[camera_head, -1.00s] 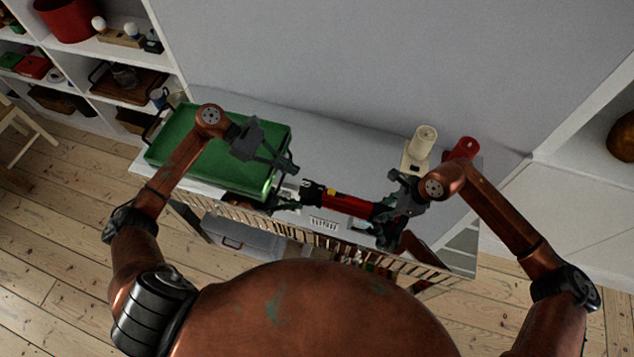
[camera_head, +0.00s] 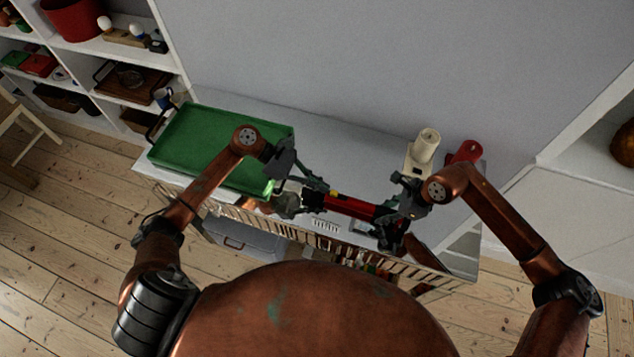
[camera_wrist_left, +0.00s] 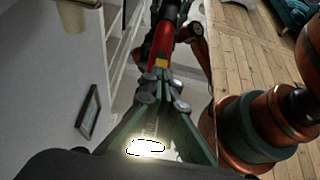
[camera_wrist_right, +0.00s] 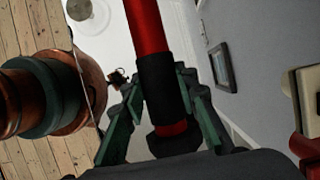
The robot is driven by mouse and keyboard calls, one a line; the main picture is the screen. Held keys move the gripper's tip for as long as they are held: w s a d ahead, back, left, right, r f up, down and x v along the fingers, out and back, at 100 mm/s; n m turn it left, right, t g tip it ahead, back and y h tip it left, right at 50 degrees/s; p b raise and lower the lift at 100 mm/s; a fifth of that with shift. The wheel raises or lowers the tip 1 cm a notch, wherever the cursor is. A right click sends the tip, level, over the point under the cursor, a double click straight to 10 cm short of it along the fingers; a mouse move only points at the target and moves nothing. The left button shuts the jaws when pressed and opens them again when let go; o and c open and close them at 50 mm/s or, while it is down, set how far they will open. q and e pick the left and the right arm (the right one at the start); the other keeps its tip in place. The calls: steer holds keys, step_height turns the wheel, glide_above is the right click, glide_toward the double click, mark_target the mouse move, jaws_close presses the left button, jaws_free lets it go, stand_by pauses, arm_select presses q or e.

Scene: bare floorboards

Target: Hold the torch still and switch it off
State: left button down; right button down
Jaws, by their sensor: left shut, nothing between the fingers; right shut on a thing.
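The torch (camera_head: 347,205) is a red tube with black ends, held off the white table and lying roughly level. A yellow patch (camera_wrist_left: 161,62) shows on its side, and a bright white glow (camera_wrist_left: 145,148) shows at its head end in the left wrist view. My right gripper (camera_wrist_right: 160,88) is shut around the black tail part of the torch. My left gripper (camera_wrist_left: 160,88) is shut with nothing between its fingers. Its tips are over the torch, close to the yellow patch; whether they touch it I cannot tell. The fingers partly hide the torch head.
A green tray (camera_head: 205,118) stands at the left of the table, with a lit spot at its near right corner. A cream object (camera_head: 421,150) and a red one (camera_head: 465,152) stand at the back right. Slatted edging (camera_head: 300,235) runs along the front.

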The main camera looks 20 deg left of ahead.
mark_target(331, 191)
arm_select(q)
steer(key=d, duration=0.3)
steer(key=shift+d, duration=0.25)
steer(key=shift+a, duration=0.15)
steer(key=v, duration=0.9)
steer(key=shift+a+r, duration=0.25)
steer(key=shift+a, duration=0.05)
arm_select(e)
steer(key=c, duration=1.4)
jaws_free()
steer(key=shift+c, duration=0.2)
